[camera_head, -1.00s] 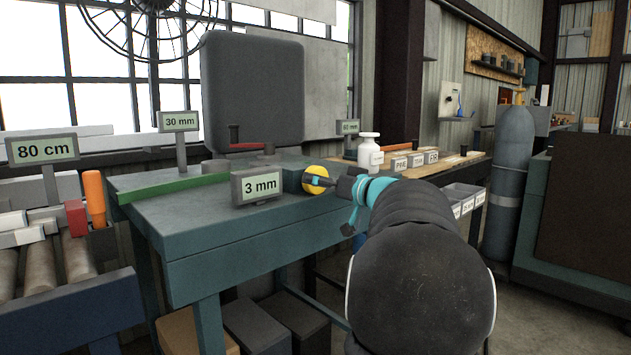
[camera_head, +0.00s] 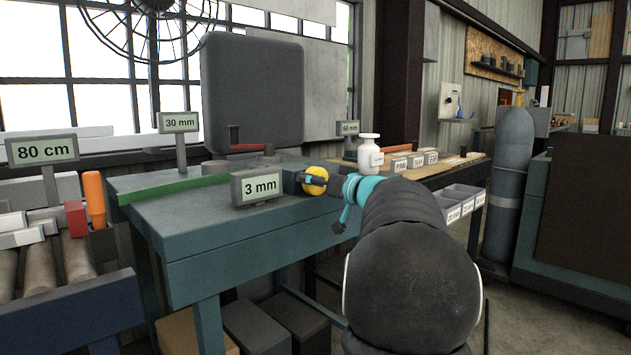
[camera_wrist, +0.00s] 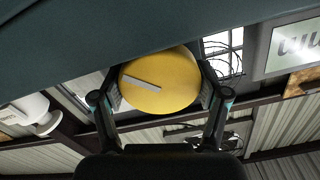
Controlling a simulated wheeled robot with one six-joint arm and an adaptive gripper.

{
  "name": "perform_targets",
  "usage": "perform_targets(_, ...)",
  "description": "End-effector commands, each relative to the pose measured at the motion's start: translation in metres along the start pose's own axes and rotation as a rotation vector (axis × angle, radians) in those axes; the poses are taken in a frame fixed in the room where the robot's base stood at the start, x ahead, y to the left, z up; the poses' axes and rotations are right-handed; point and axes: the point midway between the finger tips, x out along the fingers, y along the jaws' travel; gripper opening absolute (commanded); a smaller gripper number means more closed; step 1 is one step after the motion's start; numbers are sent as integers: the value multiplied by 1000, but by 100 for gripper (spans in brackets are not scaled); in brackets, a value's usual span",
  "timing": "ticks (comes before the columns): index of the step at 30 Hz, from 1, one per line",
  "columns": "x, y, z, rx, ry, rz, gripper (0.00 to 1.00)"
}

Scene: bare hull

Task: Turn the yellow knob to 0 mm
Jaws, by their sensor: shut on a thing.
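The yellow knob (camera_head: 316,180) sits on the side of the teal bench machine, beside a display reading "3 mm" (camera_head: 258,185). In the wrist view the round knob (camera_wrist: 160,82) fills the middle, with a pale pointer line slanting across its face. My gripper (camera_head: 322,180) reaches it from the right. In the wrist view its two fingers (camera_wrist: 162,98) press on the knob's left and right sides. The gripper is shut on the knob. Part of the knob is hidden by the fingers in the head view.
Displays reading "30 mm" (camera_head: 178,122), "60 mm" (camera_head: 348,128) and "80 cm" (camera_head: 42,149) stand around. A white bottle (camera_head: 369,152) is behind my gripper. A green bar (camera_head: 172,189) lies on the bench top. A grey cylinder (camera_head: 508,180) stands at right.

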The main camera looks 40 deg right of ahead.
Motion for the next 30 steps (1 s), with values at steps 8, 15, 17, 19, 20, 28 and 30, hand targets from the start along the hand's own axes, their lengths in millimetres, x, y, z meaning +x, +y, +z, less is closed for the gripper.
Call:
perform_targets(8, 0, -1, -2, -79, -1, -1, 39)
perform_targets(15, 0, -2, -2, -248, 0, -1, 39)
perform_targets(17, 0, -2, -2, -297, 0, -1, 39)
perform_targets(19, 0, -2, -1, -354, 0, -2, 39)
perform_targets(20, 0, -2, -1, -378, 0, -2, 39)
perform_targets(28, 0, -2, 0, -559, 0, -2, 39)
perform_targets(30, 0, -3, 1, -593, 0, -2, 39)
